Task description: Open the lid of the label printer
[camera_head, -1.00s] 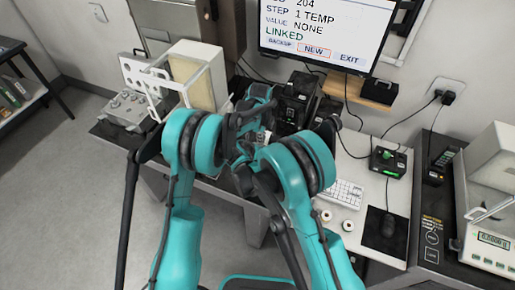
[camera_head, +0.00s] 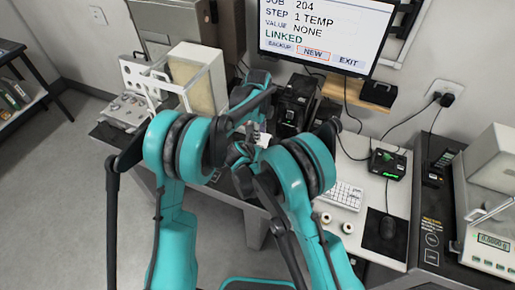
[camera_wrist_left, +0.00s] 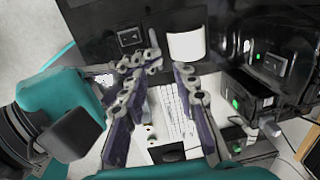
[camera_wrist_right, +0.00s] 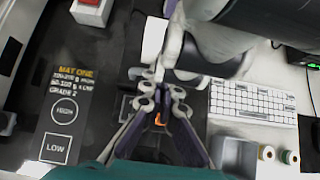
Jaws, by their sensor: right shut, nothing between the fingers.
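The black label printer (camera_head: 294,100) stands below the monitor in the head view, partly behind my arms. In the left wrist view a dark housing (camera_wrist_left: 100,38) fills the top, with a white curved piece (camera_wrist_left: 187,46) in front of it. I cannot tell how the lid stands. My left gripper (camera_head: 257,134) is beside the printer's left side; in the left wrist view (camera_wrist_left: 167,78) its fingers are apart with nothing between them. My right gripper (camera_wrist_right: 162,90) is shut and empty above a dark device with an orange mark. My arms hide its fingers in the head view.
A keyboard (camera_head: 343,194) and two label rolls (camera_head: 347,227) lie right of my arms. A boxy instrument (camera_head: 192,82) stands left. A black mat (camera_wrist_right: 60,100) shows in the right wrist view.

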